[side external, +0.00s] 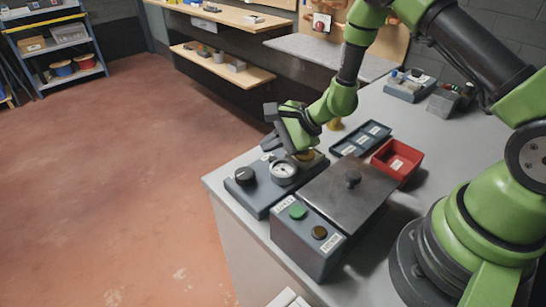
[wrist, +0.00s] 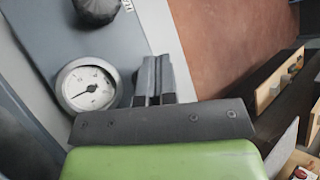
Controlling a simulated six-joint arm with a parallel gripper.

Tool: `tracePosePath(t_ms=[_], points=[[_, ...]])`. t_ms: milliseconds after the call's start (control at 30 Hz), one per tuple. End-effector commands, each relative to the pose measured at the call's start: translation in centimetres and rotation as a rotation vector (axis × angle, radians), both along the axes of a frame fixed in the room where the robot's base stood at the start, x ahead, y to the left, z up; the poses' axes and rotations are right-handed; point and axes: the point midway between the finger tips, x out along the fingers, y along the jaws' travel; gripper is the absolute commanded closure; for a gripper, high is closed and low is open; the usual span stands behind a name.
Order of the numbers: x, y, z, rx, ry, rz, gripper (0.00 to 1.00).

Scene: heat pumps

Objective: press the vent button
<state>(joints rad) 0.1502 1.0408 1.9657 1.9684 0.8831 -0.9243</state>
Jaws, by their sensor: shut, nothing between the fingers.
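A grey box (side external: 310,248) on the bench has a green button (side external: 297,211) and a brown button (side external: 319,232) on top, with white labels beside them. The labels are too small to read surely, so I cannot tell which is the vent button. Neither button shows in the wrist view. My gripper (side external: 267,142) is shut and empty, above the far end of the neighbouring gauge panel (side external: 262,192), away from both buttons. In the wrist view my gripper's fingers (wrist: 154,66) are together beside the round gauge (wrist: 87,88).
The gauge panel carries a black knob (side external: 245,176) and a yellowish part partly hidden by my gripper. A grey lid with a handle (side external: 350,195) adjoins the button box. A red bin (side external: 397,163) and a blue tray (side external: 361,138) stand behind. Open floor lies left.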

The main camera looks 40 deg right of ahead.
Motion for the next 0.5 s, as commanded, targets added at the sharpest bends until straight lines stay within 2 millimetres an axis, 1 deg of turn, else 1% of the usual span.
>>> tracePosePath(t_ms=[33, 200, 500], points=[[-1.92, 0.12, -1.66, 0.003, 0.077, -0.001, 1.00], [-2.45, 0.15, -1.45, 0.002, 0.076, 0.000, 1.00], [-2.43, 0.17, -1.22, 0.001, 0.074, 0.001, 1.00]])
